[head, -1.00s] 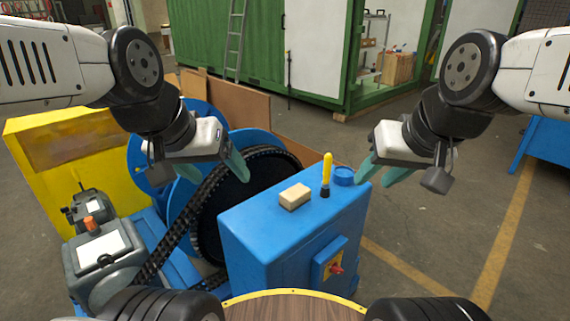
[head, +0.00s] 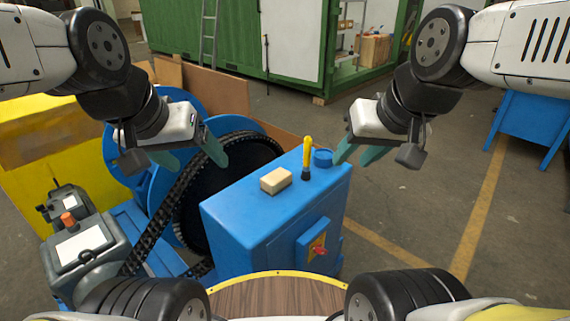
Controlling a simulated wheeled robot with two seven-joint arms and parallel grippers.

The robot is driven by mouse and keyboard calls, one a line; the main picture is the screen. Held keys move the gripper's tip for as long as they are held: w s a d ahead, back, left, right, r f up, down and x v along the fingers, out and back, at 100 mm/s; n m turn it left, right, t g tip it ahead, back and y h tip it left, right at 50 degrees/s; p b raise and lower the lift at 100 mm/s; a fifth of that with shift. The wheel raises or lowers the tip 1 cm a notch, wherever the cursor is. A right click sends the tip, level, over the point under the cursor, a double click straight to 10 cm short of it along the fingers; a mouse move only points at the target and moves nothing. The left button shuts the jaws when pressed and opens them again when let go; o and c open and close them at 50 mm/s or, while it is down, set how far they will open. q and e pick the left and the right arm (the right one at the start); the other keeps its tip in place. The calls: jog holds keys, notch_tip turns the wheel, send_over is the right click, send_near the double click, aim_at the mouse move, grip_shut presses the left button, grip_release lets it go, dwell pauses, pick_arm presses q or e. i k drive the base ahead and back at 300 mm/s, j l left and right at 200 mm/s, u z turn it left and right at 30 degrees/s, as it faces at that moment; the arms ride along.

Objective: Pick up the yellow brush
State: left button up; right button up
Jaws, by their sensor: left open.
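The yellow brush (head: 307,152) stands upright on the top of the blue cabinet (head: 240,212), with its dark end down. My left gripper (head: 197,160) is open and empty, over the black chain wheel to the left of the brush. My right gripper (head: 357,157) is to the right of the brush, apart from it. Its teal fingers look spread, with nothing visible between them.
A red switch (head: 319,250) is on the cabinet front. The chain (head: 172,215) and a grey motor (head: 82,250) are at left.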

aim_at(305, 176)
jog(key=i+l+u, duration=0.15)
jog(key=l+u, duration=0.25)
jog(key=l, duration=0.15)
jog(key=l+u, duration=0.45)
jog(key=i+l, duration=0.05)
